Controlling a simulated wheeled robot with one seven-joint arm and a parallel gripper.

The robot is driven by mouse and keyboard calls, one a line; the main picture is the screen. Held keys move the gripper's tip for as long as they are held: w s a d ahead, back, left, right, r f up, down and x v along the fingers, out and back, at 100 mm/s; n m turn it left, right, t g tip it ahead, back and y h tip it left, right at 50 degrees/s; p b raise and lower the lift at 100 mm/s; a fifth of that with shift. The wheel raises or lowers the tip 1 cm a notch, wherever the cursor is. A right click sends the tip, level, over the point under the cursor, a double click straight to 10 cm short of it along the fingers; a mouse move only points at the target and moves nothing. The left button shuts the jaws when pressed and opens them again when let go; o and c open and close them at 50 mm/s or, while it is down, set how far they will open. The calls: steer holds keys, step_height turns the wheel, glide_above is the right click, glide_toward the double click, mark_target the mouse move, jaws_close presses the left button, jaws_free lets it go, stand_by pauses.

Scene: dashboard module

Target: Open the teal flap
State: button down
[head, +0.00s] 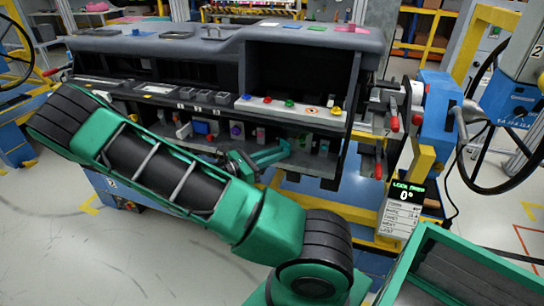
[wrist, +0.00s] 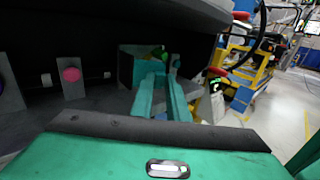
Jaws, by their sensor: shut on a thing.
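The teal flap (wrist: 126,68) shows in the wrist view as a small dark teal panel inside the dashboard's lower opening, partly behind my fingers. My gripper (wrist: 165,78) reaches in with its two teal fingers close together, their tips at the panel and shut on it; the exact contact is hard to see. In the head view my gripper (head: 284,150) reaches into the lower right bay of the dashboard module (head: 180,42), pointing right. There I cannot tell the flap apart from my similarly coloured fingers.
A row of coloured buttons (head: 290,104) runs on the ledge above my gripper. A pink round knob (wrist: 71,75) is left of my fingers. A blue stand with red-handled levers (head: 395,123) is close on the right. A green-rimmed bin (head: 480,242) stands at the lower right.

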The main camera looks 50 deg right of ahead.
steer(key=shift+w+r+m+g, duration=0.1)
steer(key=shift+w+m+g, duration=0.2)
steer(key=shift+g, duration=0.1)
stand_by(1.4)
steer(key=c, duration=1.7)
jaws_free()
steer(key=shift+a, duration=0.1)
steer(key=v, duration=1)
steer(key=shift+w+a, duration=0.2)
steer(key=shift+a, duration=0.1)
